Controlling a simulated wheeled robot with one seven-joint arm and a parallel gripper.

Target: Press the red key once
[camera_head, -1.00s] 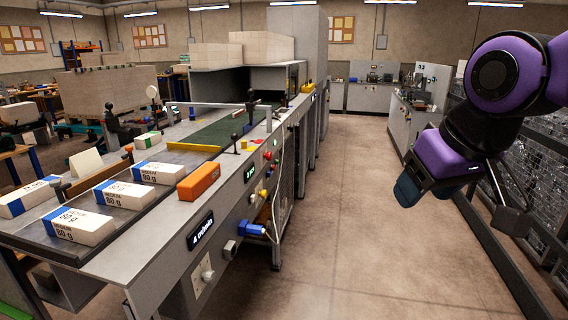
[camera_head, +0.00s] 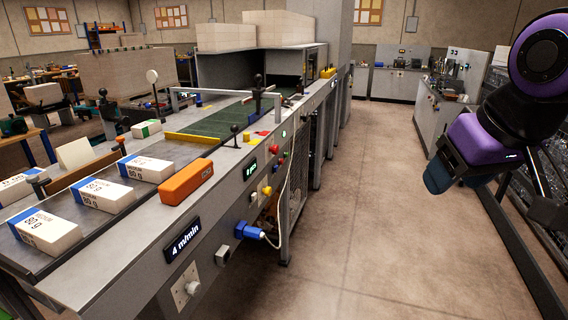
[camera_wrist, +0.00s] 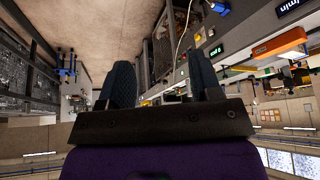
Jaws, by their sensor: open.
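On the machine's side panel in the head view are a round red button (camera_head: 274,150) and, below it, a yellow button (camera_head: 267,190). A small flat red key (camera_head: 262,133) lies on the machine's top edge beside a yellow one (camera_head: 246,137). I cannot tell which red one is the key named. My gripper (camera_head: 449,181) is open and empty, held over the aisle well to the right of the panel. In the wrist view its fingers (camera_wrist: 163,85) are apart with nothing between them. The panel shows upside down there, with its green display (camera_wrist: 215,50).
The machine (camera_head: 118,276) fills the left side, with paper reams (camera_head: 104,194), an orange box (camera_head: 187,181) and a speed display (camera_head: 182,238). A blue plug with a cable (camera_head: 248,231) sticks out. The aisle floor (camera_head: 380,220) is clear. Wire-mesh racking stands at right.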

